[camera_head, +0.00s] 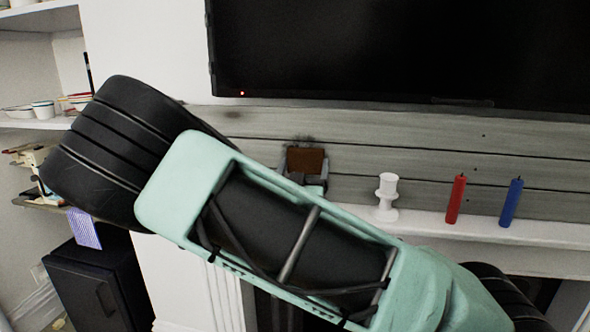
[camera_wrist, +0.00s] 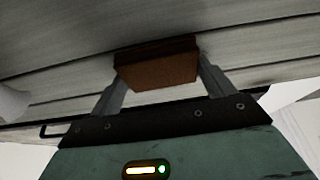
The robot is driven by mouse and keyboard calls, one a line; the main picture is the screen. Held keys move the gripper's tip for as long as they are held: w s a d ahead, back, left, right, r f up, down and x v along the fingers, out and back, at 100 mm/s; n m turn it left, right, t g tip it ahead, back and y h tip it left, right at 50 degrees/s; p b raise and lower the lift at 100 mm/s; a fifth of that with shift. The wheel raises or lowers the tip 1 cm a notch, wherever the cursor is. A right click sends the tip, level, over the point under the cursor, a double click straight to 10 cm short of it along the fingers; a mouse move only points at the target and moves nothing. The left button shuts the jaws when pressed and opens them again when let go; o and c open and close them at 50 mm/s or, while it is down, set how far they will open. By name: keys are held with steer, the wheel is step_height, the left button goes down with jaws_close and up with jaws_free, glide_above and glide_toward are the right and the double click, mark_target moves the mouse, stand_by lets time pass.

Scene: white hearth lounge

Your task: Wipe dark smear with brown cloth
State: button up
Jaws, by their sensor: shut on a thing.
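The brown cloth (camera_head: 306,159) is a small folded block. It shows large in the wrist view (camera_wrist: 158,70), clamped between the two grey fingers of my gripper (camera_wrist: 157,82). In the head view my gripper (camera_head: 305,172) is up by the grey wooden wall panel, above the white mantel. The dark smear (camera_head: 303,140) shows as a sooty patch on the panel just above the cloth's top edge. The cloth may cover part of it. In the wrist view the smear cannot be made out, and whether the cloth touches the panel is unclear.
A white candle holder (camera_head: 386,198), a red candle (camera_head: 455,200) and a blue candle (camera_head: 511,202) stand on the mantel (camera_head: 440,226) to the right. A black television (camera_head: 400,50) hangs above the panel. Shelves with bowls (camera_head: 43,109) are at the left.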

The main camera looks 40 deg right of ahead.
steer(key=shift+s+d+b, duration=0.2)
steer(key=shift+s+d, duration=0.55)
steer(key=shift+s, duration=0.2)
steer(key=shift+s+d+b, duration=0.2)
steer(key=shift+s+d, duration=0.55)
steer(key=shift+s, duration=0.15)
